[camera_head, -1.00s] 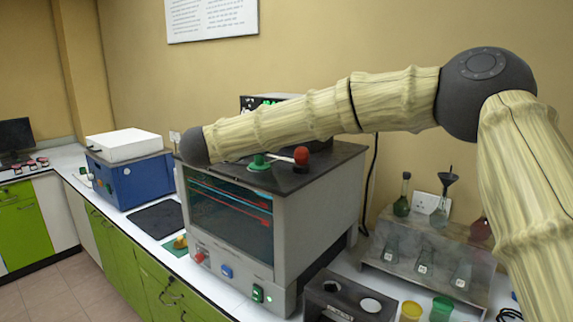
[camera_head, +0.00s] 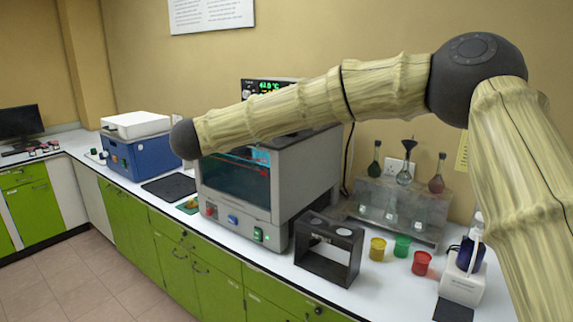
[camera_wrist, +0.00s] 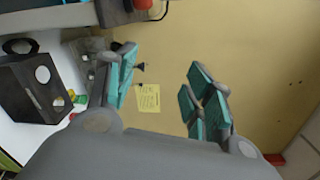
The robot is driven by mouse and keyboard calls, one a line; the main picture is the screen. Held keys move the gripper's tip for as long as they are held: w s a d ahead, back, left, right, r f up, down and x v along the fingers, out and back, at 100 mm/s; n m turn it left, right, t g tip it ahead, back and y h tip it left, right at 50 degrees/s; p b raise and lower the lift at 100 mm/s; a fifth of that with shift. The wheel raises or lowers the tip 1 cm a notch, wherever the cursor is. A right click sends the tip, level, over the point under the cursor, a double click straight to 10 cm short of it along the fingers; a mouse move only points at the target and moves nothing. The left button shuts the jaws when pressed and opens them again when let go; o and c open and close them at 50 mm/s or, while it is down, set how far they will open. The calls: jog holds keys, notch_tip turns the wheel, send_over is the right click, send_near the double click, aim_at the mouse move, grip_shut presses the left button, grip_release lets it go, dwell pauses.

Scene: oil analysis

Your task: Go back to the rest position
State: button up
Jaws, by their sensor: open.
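My gripper (camera_wrist: 163,88) shows in the wrist view with its two teal-padded fingers spread wide apart. Nothing is between the fingers, which have the tan wall and a yellow note (camera_wrist: 148,98) behind them. In the head view my arm spans the upper right and passes in front of the oven-like machine (camera_head: 236,183). The gripper itself cannot be made out in the head view.
On the counter stand a blue box device (camera_head: 140,157), a dark block with round holes (camera_head: 329,250), yellow (camera_head: 378,249), green (camera_head: 402,246) and red (camera_head: 422,263) cups, a flask rack (camera_head: 400,210) and a white dispenser (camera_head: 464,283). The floor at lower left is clear.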

notch_tip(320, 180, down, 32)
jog(key=s+d+n+t+y, duration=0.15)
jog(key=n+y, duration=0.45)
jog(key=n, duration=0.6)
jog(key=s+d+f+n+g+y, duration=0.1)
jog(key=s+d+f+n+g, duration=0.15)
jog(key=s+f, duration=0.4)
jog(key=s+d+f+n+g+y, duration=0.1)
jog(key=s+d+f+n+y, duration=0.15)
jog(key=f, duration=0.75)
jog(key=s+d+f+n+g, duration=0.1)
jog(key=s+d+f+n, duration=0.2)
jog(key=s+f, duration=0.4)
jog(key=s+d+f+n+g+b, duration=0.1)
jog(key=s+d+f+n+g, duration=0.2)
jog(key=s+f, duration=0.45)
jog(key=s+d+f+n+g, duration=0.1)
jog(key=s+d+f+g, duration=0.1)
jog(key=s+d+f, duration=0.6)
jog(key=s+d+f+n+g, duration=0.1)
jog(key=s+d+n+g, duration=0.1)
jog(key=s, duration=1)
jog(key=s+d+f+n+g, duration=0.1)
jog(key=s+d+g, duration=0.3)
jog(key=s, duration=0.9)
jog(key=d+n, duration=0.1)
jog(key=d, duration=0.2)
jog(key=shift+s+f, duration=0.2)
